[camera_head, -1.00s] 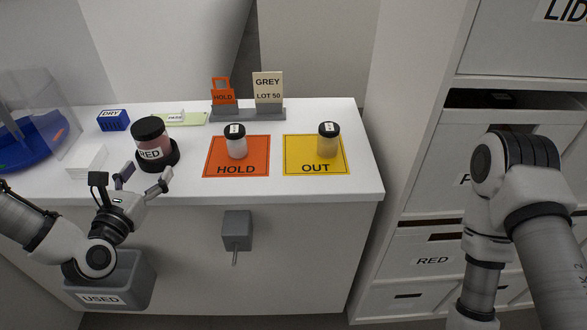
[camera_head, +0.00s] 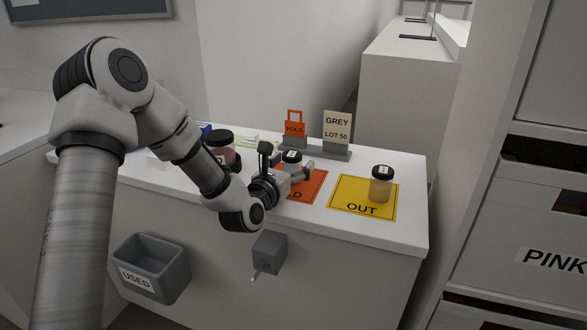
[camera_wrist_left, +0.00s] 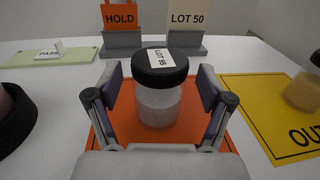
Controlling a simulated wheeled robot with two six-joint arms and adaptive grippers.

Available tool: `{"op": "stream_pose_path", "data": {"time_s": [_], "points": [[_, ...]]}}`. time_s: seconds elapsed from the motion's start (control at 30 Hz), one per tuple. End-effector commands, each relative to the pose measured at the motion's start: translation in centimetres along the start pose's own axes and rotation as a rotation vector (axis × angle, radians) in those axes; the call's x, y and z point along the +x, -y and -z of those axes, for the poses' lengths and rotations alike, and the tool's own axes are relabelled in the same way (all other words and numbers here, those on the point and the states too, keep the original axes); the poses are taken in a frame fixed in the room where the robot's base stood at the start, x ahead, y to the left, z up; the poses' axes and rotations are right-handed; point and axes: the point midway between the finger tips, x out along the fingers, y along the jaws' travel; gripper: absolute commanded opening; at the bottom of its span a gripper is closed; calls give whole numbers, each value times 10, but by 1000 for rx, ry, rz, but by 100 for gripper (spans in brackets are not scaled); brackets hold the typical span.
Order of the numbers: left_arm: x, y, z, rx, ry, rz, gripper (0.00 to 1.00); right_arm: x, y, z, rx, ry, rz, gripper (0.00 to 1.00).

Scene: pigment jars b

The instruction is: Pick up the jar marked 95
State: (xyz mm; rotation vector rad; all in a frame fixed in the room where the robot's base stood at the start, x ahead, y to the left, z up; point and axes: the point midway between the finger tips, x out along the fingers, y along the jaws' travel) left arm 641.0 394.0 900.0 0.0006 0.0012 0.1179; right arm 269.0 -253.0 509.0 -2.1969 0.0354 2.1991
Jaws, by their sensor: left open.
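The jar marked LOT 95 (camera_wrist_left: 160,95) stands upright on the orange HOLD mat (camera_wrist_left: 112,138). It has a black lid with a white label and pale grey-white contents. In the head view the jar (camera_head: 292,165) is partly hidden by my left gripper (camera_head: 288,172). In the left wrist view my left gripper (camera_wrist_left: 160,112) is open, with one finger on each side of the jar. My right gripper is in no view.
A jar with tan contents (camera_head: 381,188) stands on the yellow OUT mat (camera_head: 350,207). A red-pigment jar (camera_head: 222,150) is left of the HOLD mat. A grey stand (camera_head: 322,150) behind holds the HOLD tag and LOT 50 card. A USED bin (camera_head: 150,275) hangs in front.

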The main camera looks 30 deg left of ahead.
Motion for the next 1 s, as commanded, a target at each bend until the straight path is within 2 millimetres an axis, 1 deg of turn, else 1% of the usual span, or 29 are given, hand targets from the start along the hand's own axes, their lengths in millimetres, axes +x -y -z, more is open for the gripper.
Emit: {"op": "stream_pose_path", "data": {"time_s": [0.1, 0.13, 0.17, 0.2, 0.27, 0.3, 0.67, 0.83, 1.0], "points": [[0, 0, 0, -1, 0, 0, 80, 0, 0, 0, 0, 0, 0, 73], [0, 0, 0, -1, 0, 0, 73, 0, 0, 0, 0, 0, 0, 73], [0, 0, 0, -1, 0, 0, 62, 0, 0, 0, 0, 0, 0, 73], [-1, 0, 0, -1, 0, 0, 48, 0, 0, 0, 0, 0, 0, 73], [-1, 0, 0, -1, 0, 0, 27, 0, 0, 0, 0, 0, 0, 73], [-1, 0, 0, -1, 0, 0, 14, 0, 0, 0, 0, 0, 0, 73], [-1, 0, -1, -1, 0, 0, 13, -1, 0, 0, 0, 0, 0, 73], [0, -4, -11, -2, 1, -4, 13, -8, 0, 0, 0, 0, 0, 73], [1, -10, -28, -1, 2, -11, 13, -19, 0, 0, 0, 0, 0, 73]]}}
